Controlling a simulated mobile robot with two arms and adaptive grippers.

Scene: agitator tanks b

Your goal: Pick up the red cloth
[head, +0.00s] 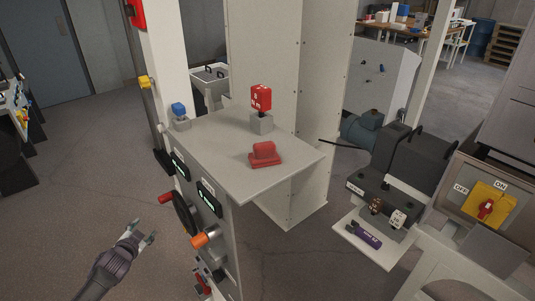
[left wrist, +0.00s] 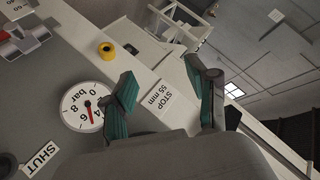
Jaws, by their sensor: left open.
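A red item (head: 264,154), which I take for the red cloth, lies on the grey shelf top (head: 215,150) of the cabinet. It has a raised lump on a flat base; its fabric is too small to make out. My left gripper (head: 144,237) is open and empty, left of the cabinet front and lower in the picture, well apart from the red item. In the left wrist view the open teal fingers (left wrist: 165,92) show in front of a panel with a pressure gauge (left wrist: 89,107). The red cloth is not recognisable there. My right gripper is not in view.
A red tagged post on a grey block (head: 261,100) and a blue-topped block (head: 179,112) stand on the shelf. An orange knob (head: 200,240) and a dark wheel (head: 183,215) stick out of the cabinet front. A tray (head: 350,240) holding small items is at right.

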